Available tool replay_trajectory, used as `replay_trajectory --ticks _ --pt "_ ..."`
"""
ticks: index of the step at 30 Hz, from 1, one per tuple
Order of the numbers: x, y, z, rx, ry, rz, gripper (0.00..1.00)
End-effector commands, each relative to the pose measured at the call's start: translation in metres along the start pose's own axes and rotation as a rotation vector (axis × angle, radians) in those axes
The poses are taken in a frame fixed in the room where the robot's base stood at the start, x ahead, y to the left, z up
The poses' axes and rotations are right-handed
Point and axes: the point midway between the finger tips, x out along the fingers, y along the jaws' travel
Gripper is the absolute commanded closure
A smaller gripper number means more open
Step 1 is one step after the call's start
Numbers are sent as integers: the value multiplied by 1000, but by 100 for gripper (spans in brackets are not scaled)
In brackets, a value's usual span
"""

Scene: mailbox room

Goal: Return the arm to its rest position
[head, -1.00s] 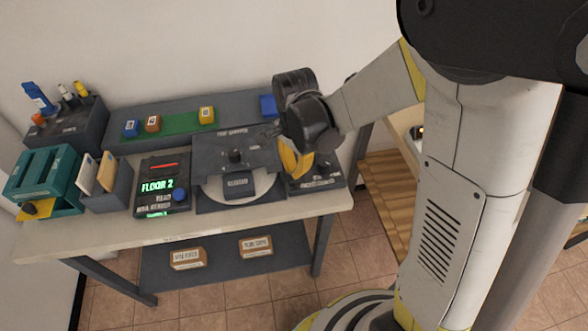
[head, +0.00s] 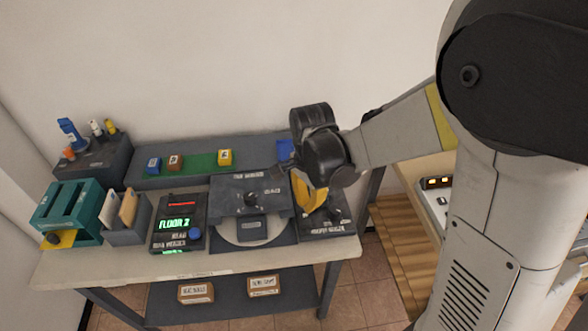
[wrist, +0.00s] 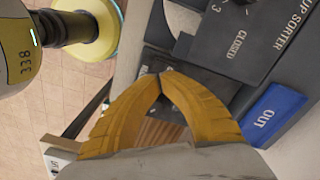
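My arm reaches in from the right in the head view, bent down over the right end of the table. My gripper (head: 308,194) has yellow fingers and hangs near the dark device at the table's right end (head: 330,218). In the wrist view the two curved fingers of the gripper (wrist: 160,76) meet at their tips, with nothing between them. Behind the fingertips is a dark panel. The head view hides part of the gripper behind the black wrist.
The table (head: 140,268) carries a teal rack (head: 85,205), a sorter (head: 245,195) and a "FLOOR 2" display (head: 175,222). A blue "OUT" block (wrist: 272,114) is close right of the fingers in the wrist view. The space above the table's left side is clear.

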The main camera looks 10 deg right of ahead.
Motion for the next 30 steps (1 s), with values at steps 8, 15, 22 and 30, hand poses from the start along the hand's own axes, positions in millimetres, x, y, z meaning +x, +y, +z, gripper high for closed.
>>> replay_trajectory --ticks 8,15,22,30 --pt "-14 6 -2 -51 11 -27 100" --pt "-80 40 -9 -364 114 -180 100" --pt "-127 86 -10 -717 306 -299 100" --pt "-147 121 -7 -1002 514 -339 100"
